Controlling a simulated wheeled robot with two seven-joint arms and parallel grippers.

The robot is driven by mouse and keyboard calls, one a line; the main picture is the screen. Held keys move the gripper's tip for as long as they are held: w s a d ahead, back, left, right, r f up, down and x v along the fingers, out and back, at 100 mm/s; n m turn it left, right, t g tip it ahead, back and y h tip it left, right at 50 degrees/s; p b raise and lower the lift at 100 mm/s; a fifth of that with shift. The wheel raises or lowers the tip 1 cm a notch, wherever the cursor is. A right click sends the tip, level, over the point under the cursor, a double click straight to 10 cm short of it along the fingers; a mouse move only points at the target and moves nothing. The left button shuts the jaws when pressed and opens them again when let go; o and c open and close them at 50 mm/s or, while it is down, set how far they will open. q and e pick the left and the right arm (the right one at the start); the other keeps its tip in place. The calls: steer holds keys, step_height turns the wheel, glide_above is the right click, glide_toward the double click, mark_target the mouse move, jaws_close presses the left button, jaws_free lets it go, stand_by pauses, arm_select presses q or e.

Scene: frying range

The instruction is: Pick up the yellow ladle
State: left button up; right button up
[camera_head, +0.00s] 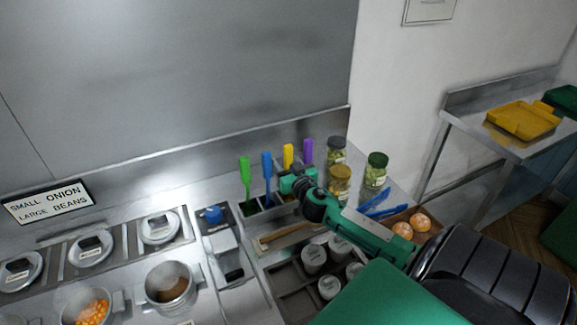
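The yellow ladle (288,155) stands upright in a metal holder at the back of the counter, between a blue handle and a purple one. Only its upper handle shows; the lower part is hidden behind my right gripper. My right gripper (285,184), teal and black, is just in front of and below the visible yellow handle. Its fingers are small and partly hidden, so I cannot tell whether they are open, shut or touching the handle. My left gripper is not in view.
Green (245,172) and blue (267,170) handles stand left of the yellow one, a purple handle (307,150) to its right. Jars (375,170) stand close on the right. Lidded containers (313,257) and blue tongs (373,200) lie near my arm. Pots (170,285) are at left.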

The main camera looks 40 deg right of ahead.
steer(key=c, duration=0.9)
